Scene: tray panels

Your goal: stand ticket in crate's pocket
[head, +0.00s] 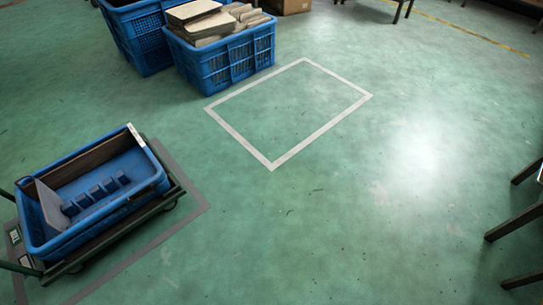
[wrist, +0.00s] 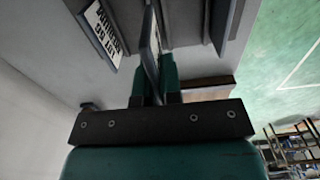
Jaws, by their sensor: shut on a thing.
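My gripper (wrist: 153,92) shows in the wrist view, its two green fingers shut on a thin flat panel (wrist: 152,48), which I take to be the ticket. I see the ticket nearly edge-on, reaching up past the fingertips; its face is mostly hidden. In the head view a blue crate (head: 106,213) stands on a low trolley at the left. It holds a grey upright panel and a row of small blue dividers. I cannot tell for sure which part is the pocket. My gripper and the ticket do not show in the head view.
In the wrist view a dark-framed white sign (wrist: 102,32) with upside-down lettering is left of the ticket. In the head view, a blue crate of boards (head: 228,63) stands at the back beside another. Dark legs stand at right.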

